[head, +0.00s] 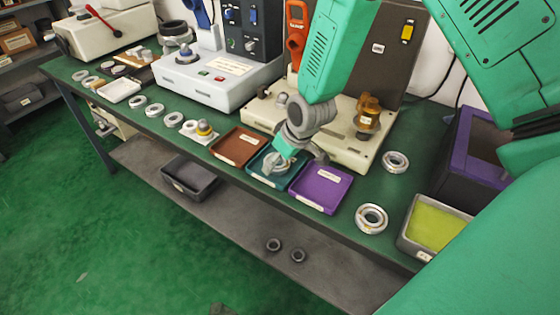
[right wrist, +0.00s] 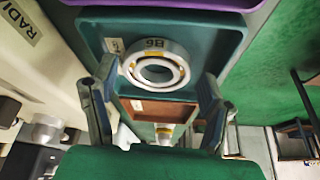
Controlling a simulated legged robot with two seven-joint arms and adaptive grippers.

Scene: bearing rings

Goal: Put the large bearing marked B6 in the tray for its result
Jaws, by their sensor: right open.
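The large bearing marked B6 (right wrist: 155,48) lies in the teal tray (right wrist: 95,42), near its middle in the right wrist view. Its label reads upside down there. In the head view the bearing (head: 277,168) is partly hidden by my right gripper (head: 298,155), which is low over the teal tray (head: 256,168). In the right wrist view my right gripper (right wrist: 157,88) is open, with one finger on each side of the picture and the bearing showing between and beyond them, not gripped. My left gripper is not in view.
A brown tray (head: 222,151) and a purple tray (head: 338,192) flank the teal one. Two bearings (head: 371,219) (head: 395,161) lie to the right, by a bin with a yellow-green inside (head: 437,222). A cream machine base (head: 350,150) stands close behind the trays.

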